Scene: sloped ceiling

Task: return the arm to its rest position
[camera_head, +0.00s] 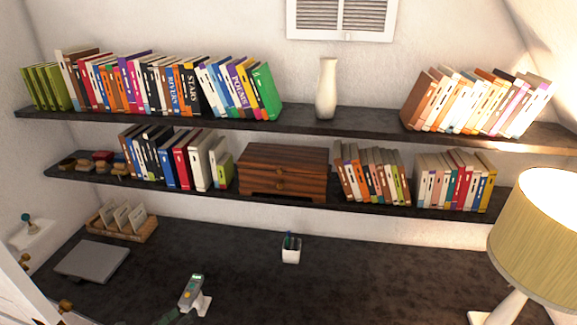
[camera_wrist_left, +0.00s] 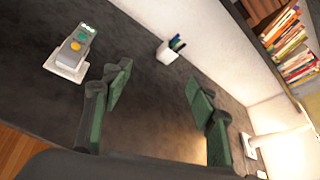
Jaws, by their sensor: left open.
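My left gripper (camera_wrist_left: 160,112) is open in the left wrist view, with its green-padded fingers spread wide and nothing between them. In the head view only a small dark green part of my left gripper (camera_head: 178,317) shows at the bottom edge, just below a grey handheld device on a white stand. The dark desk (camera_head: 240,270) lies beneath the gripper. My right gripper is in neither view.
The handheld device (camera_head: 192,290) stands near the desk's front, beside the left gripper in the picture. A white pen cup (camera_head: 291,254), a closed laptop (camera_head: 92,261) and a lamp (camera_head: 540,235) also stand on the desk. Shelves of books hang above. The desk's middle is clear.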

